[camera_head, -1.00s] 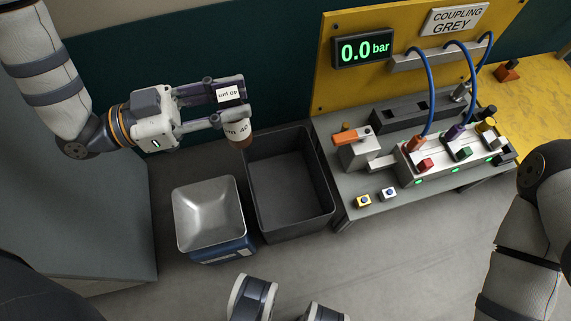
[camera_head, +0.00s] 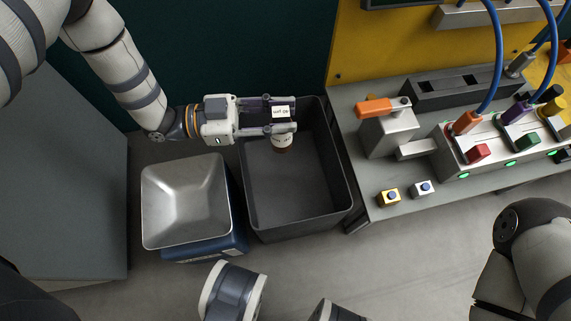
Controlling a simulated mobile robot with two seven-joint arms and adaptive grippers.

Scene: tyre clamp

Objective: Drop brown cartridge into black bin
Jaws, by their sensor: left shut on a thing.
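The brown cartridge (camera_head: 283,141) has a white label, and its brown end points down. My left gripper (camera_head: 282,118) is shut on it and holds it over the back part of the black bin (camera_head: 345,205). The bin stands open on the floor, and the part of its inside that shows looks empty. The gripper and cartridge hide some of the bin's back wall. My right gripper is not in view; part of my right arm shows at the lower right.
A scale-like blue unit with a silver pan (camera_head: 185,200) stands left of the bin. A grey workbench (camera_head: 385,210) with an orange-handled clamp (camera_head: 375,108), coloured connectors and blue hoses stands to the right. A grey cabinet (camera_head: 70,190) is at far left.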

